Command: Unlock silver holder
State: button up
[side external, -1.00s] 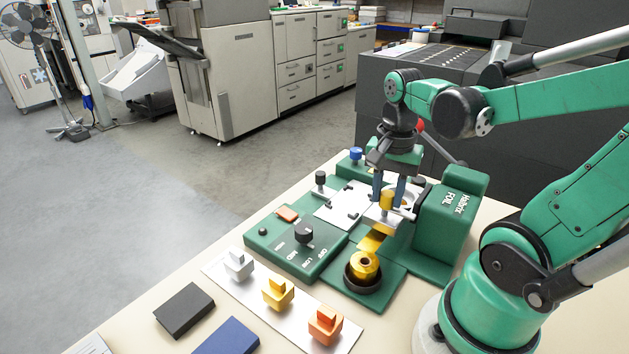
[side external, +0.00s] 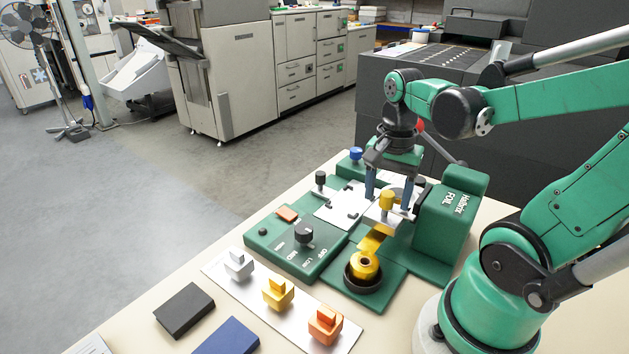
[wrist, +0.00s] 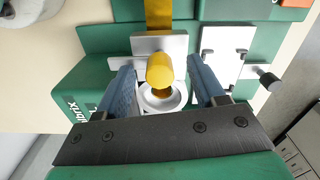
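A silver holder (side external: 378,217) sits at the front of the green foil machine (side external: 445,232), with a yellow knob (side external: 387,199) standing up on it. In the wrist view the silver holder (wrist: 146,45) lies behind the yellow knob (wrist: 160,70), with a pale round ring (wrist: 174,101) beside it. My gripper (side external: 388,204) is open and points down over the holder. Its two blue fingers stand on either side of the knob, with a visible gap on each side in the wrist view (wrist: 160,66). Whether the holder is locked cannot be told.
A gold foil roll (side external: 364,264) sits in front of the holder, its strip running towards it. A dial (side external: 304,233) and a white plate (side external: 341,204) with small black clamps are to the left. Silver (side external: 239,264), gold (side external: 278,292) and copper (side external: 325,324) blocks stand on a pale strip in front.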

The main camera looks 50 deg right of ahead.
aim_at(388, 193)
jog(key=shift+r, duration=0.1)
jog(key=shift+r, duration=2.7)
jog(key=w+a+f+n+t, duration=0.2)
jog(key=w+a+n+t, duration=0.5)
jog(key=n, duration=0.9)
jog(key=a, duration=0.3)
jog(key=shift+a+f, duration=0.2)
